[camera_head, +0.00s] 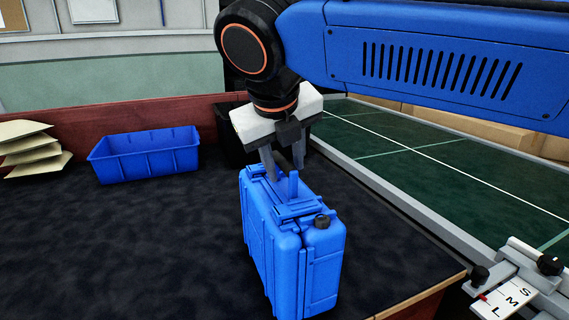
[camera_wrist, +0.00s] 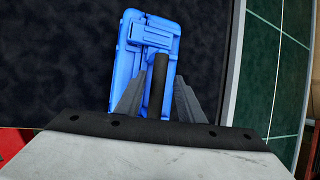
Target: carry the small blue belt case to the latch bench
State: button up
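The small blue case (camera_head: 290,245) stands upright on a dark-topped table near its right front corner. It has a raised blue handle part and a black knob on top. My gripper (camera_head: 284,170) is directly over the case, its two fingers pointing down and apart near the handle. In the wrist view the case (camera_wrist: 128,65) lies beyond the two spread fingers (camera_wrist: 158,95), with a dark upright bar between them. I see no grip on the case; whether a finger touches it cannot be told. I cannot tell which surface is the latch bench.
A blue open bin (camera_head: 145,160) stands at the back left, beside stacked cream trays (camera_head: 32,150). A black bin (camera_head: 232,135) is behind my gripper. A green belt (camera_head: 430,160) with a metal rail runs along the right. An S-M-L plate (camera_head: 517,297) is at the lower right.

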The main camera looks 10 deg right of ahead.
jog(key=v, duration=1.2)
